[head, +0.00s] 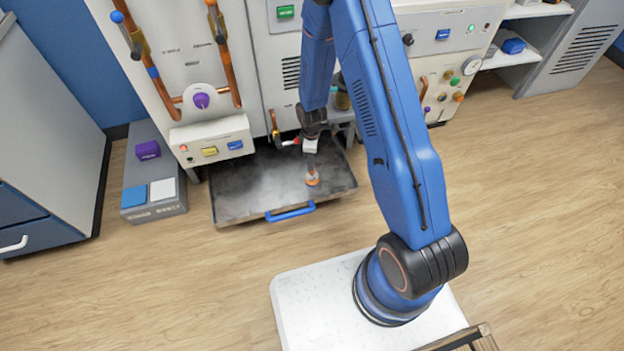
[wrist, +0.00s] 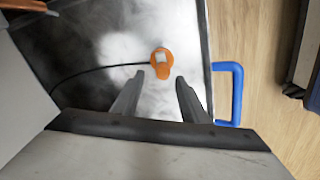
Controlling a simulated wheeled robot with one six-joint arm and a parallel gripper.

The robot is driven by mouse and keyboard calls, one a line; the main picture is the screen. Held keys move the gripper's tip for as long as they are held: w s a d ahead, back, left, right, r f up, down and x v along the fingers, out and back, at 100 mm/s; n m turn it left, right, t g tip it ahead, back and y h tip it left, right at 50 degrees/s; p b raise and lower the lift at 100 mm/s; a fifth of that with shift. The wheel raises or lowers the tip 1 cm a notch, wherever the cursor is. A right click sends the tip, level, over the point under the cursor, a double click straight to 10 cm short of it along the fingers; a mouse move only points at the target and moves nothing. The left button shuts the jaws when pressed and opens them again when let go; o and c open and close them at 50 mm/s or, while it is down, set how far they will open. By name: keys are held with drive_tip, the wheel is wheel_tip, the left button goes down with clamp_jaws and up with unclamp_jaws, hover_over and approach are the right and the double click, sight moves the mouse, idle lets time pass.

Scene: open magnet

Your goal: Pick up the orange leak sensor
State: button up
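The orange leak sensor (wrist: 161,56) lies on the grey drip tray (wrist: 188,22), with a pale square on top and a black cable running off to the left in the wrist view. In the head view the sensor (head: 312,180) shows just below the gripper tip, near the tray's middle right. My gripper (wrist: 158,82) is open, its two fingers apart and pointing at the sensor. In the wrist view the sensor is just beyond the fingertips, with its narrow end nearest the gap. Whether the fingers touch it cannot be told.
The tray's blue handle (head: 290,212) faces the open wooden floor. A cabinet with copper pipes and a purple knob (head: 201,100) stands behind the tray. A grey box (head: 152,205) with a purple block (head: 147,150) and blue and white pads is at the left.

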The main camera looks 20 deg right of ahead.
sight(312, 175)
drive_tip(key=shift+f, duration=1.2)
drive_tip(key=shift+s+f, duration=0.15)
drive_tip(key=shift+f, duration=1.15)
drive_tip(key=shift+s+f, duration=0.15)
drive_tip(key=shift+f, duration=1.1)
clamp_jaws()
